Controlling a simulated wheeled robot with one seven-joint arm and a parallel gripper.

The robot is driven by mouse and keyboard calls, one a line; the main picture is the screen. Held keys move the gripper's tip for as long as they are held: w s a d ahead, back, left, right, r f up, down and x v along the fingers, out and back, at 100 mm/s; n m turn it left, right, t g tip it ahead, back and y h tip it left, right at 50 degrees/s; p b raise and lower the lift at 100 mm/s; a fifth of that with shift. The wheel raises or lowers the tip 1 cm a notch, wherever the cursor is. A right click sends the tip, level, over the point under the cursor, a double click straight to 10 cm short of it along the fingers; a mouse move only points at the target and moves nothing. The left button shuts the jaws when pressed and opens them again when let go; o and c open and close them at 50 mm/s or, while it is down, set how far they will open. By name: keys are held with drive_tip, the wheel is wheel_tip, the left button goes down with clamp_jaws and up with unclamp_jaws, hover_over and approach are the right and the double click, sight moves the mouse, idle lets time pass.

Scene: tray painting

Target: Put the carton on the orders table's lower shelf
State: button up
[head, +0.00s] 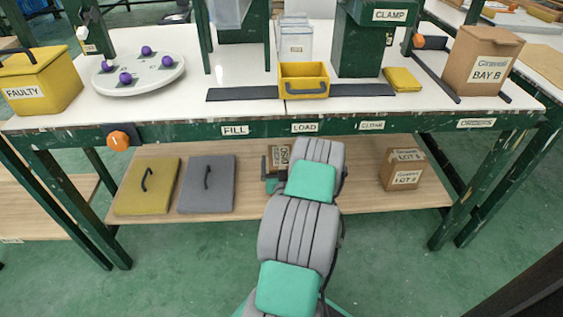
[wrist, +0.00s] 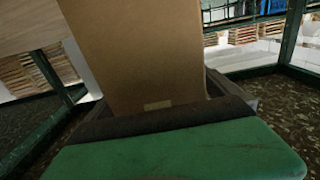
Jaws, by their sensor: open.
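A small brown carton (head: 279,156) with a sideways label is at the middle of the lower shelf (head: 350,196), partly hidden by my arm. In the wrist view the carton (wrist: 135,50) fills the upper middle, right in front of my gripper (wrist: 155,104). My gripper also shows in the head view (head: 271,178), mostly hidden behind my arm. Its jaws are open, with the carton's lower end between or just before them; I cannot tell if they touch. Whether the carton rests on the shelf is hidden. The ORDERS label (head: 476,123) is on the table's front edge at right.
On the lower shelf lie a yellow lid (head: 147,186) and a grey lid (head: 206,184) at left, and another carton (head: 403,169) at right. On top are a BAY B carton (head: 483,62), a yellow bin (head: 304,82) and a FAULTY box (head: 42,84). Table legs (head: 471,188) flank the shelf.

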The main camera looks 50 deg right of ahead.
drive_tip(key=shift+r, duration=0.2)
drive_tip(key=shift+s+a+f, duration=0.15)
drive_tip(key=shift+a, duration=0.05)
drive_tip(key=b+v, duration=0.2)
drive_tip(key=v, duration=0.9)
drive_tip(key=shift+s, duration=0.2)
drive_tip(key=shift+a, duration=0.15)
